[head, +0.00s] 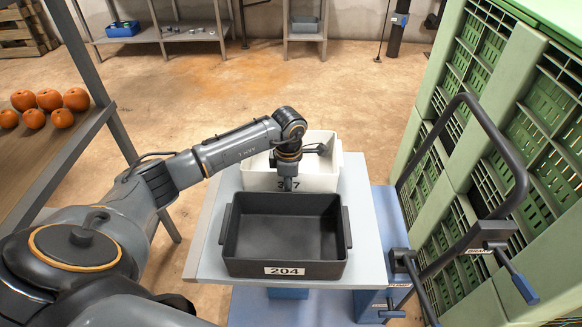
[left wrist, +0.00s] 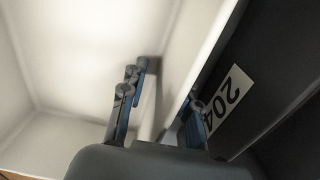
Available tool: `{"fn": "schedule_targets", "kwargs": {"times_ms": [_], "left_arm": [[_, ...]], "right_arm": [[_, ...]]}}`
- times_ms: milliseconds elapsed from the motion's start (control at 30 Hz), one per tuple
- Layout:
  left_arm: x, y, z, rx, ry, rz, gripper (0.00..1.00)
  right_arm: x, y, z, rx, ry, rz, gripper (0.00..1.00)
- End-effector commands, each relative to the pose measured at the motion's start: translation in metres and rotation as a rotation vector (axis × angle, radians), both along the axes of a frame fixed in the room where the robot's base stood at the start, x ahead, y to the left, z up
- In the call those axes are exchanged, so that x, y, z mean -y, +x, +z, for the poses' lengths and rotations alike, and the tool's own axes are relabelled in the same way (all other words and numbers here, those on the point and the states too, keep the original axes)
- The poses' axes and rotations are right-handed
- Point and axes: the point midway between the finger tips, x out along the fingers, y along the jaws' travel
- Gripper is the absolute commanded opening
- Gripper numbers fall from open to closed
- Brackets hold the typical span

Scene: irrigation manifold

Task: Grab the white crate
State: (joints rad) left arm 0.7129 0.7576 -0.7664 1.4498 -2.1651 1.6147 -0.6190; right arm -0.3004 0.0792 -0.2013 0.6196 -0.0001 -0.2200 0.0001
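One finger is inside the crate, and the other is between the wall and the dark crate. The fingers look open, with a gap on the inner side. My right gripper is in neither view.
The dark crate (head: 286,232), labelled 204, sits close in front of the white crate and looks empty. Green stacked crates (head: 485,150) and a dark handle bar (head: 513,190) stand to the right. A shelf with orange fruit (head: 50,98) is at left.

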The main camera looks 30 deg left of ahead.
Motion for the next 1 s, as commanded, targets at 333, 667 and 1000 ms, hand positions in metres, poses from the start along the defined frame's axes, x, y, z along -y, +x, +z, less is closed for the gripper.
{"fn": "schedule_targets", "kwargs": {"times_ms": [333, 667, 1000], "left_arm": [[0.000, 0.000, 0.000, 0.000, -0.001, -0.001, 0.00], [0.000, 0.001, 0.005, 0.003, -0.001, -0.001, 0.00], [0.010, 0.000, 0.052, 0.005, -0.002, -0.005, 0.00]], "right_arm": [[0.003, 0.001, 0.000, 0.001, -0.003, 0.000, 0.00], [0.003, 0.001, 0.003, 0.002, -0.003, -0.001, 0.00], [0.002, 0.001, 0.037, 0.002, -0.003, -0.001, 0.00]]}}
